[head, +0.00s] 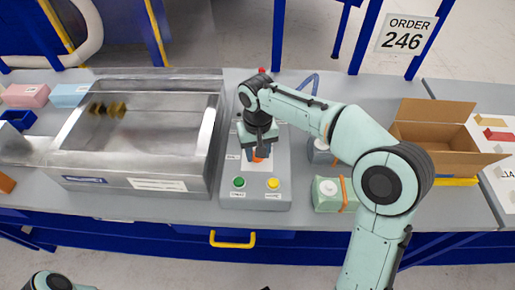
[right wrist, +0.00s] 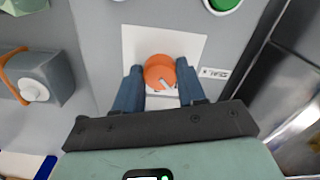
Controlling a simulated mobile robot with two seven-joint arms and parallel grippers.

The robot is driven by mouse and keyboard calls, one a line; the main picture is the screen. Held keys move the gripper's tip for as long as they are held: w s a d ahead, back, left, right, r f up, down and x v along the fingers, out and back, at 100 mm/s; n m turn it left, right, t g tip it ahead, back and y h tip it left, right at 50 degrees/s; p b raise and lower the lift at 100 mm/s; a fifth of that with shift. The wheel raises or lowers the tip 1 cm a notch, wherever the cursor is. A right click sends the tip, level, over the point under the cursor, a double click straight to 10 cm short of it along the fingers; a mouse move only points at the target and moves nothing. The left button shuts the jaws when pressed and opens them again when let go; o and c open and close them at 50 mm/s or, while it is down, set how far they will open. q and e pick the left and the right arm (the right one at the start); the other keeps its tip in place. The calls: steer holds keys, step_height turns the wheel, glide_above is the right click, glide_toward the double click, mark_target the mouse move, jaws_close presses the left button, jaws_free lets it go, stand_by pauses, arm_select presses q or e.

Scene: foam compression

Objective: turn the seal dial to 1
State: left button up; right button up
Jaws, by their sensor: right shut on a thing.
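The orange seal dial (right wrist: 160,73) sits on a white plate (right wrist: 190,45) on the grey control panel. In the right wrist view my right gripper (right wrist: 160,85) has its two blue fingers on either side of the dial, shut on it. A pale pointer mark shows on the dial, but the number it points at cannot be read. In the head view the dial (head: 262,152) is partly hidden under the right gripper (head: 258,148). My left gripper is not clearly in view; only a bit of my left arm shows at the bottom left.
The panel (head: 277,170) has a green button (head: 239,183) and a yellow button (head: 273,184) in front of the dial. A metal chamber (head: 140,135) stands left. A green-grey block with an orange band (head: 328,194) and an open cardboard box (head: 440,155) are right.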

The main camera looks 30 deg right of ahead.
stand_by(0.5)
steer(key=o, duration=1.1)
arm_select(q)
steer(key=w+r+p, duration=0.1)
steer(key=r, duration=0.1)
steer(key=w+r+p, duration=0.1)
steer(key=p, duration=0.1)
steer(key=shift+w+r, duration=0.15)
steer(key=shift+r, duration=0.2)
arm_select(e)
step_height(320, 180, up, 13)
steer(key=shift+r, duration=0.2)
